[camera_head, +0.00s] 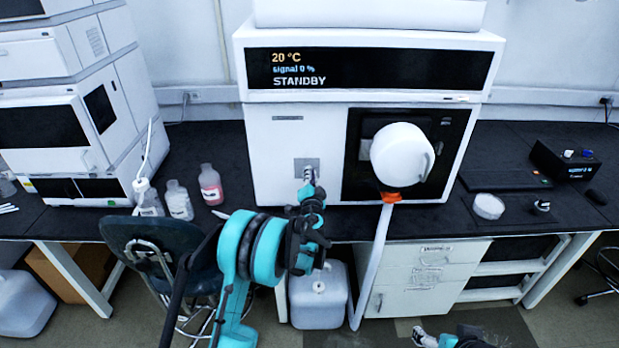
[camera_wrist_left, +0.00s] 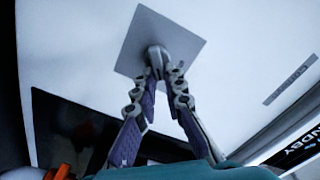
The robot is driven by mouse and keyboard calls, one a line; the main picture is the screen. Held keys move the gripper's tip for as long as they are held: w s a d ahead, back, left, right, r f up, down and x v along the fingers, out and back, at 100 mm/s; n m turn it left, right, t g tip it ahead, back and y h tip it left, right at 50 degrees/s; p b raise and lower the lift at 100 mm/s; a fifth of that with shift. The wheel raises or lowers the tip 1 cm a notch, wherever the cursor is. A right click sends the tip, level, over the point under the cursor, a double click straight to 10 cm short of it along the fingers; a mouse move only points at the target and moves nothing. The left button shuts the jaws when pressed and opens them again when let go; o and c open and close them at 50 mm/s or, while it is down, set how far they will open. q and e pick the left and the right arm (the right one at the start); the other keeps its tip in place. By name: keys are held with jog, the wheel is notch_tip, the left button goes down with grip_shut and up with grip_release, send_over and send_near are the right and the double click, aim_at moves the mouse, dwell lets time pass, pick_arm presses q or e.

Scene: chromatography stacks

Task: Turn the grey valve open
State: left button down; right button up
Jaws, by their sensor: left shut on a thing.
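The grey valve (camera_wrist_left: 155,54) is a small knob on a square grey plate (camera_wrist_left: 178,38) on the white front of the instrument. In the head view the plate (camera_head: 299,162) is left of the instrument's black panel, and my gripper partly covers the valve. My left gripper (camera_head: 309,177) reaches up to the plate; in the left wrist view its fingertips (camera_wrist_left: 164,72) close together on the valve. The grip hides part of the knob, so its exact turn is hard to tell. My right gripper (camera_head: 427,338) shows only partly at the bottom edge, low down, away from the bench.
The instrument's display (camera_head: 370,68) reads 20 °C, signal 0 %, STANDBY. A large white round part (camera_head: 402,154) with an orange collar and hose projects right of the valve. Several bottles (camera_head: 210,184) stand left on the black bench. A dark chair (camera_head: 160,240) stands in front.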

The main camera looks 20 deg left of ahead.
pick_arm(q)
jog(key=shift+d+f+m+b, duration=0.15)
jog(key=shift+m+b, duration=0.2)
jog(key=shift+m, duration=0.9)
jog(key=shift+f+m+b, duration=0.2)
jog(key=shift+m+b, duration=0.15)
jog(key=shift+m, duration=0.95)
jog(key=shift+d+f+m+b, duration=0.15)
jog(key=shift+m+b, duration=0.2)
jog(key=shift+m, duration=0.9)
jog(key=shift+a, duration=0.1)
jog(key=c, duration=1.6)
grip_release()
jog(key=v, duration=1.2)
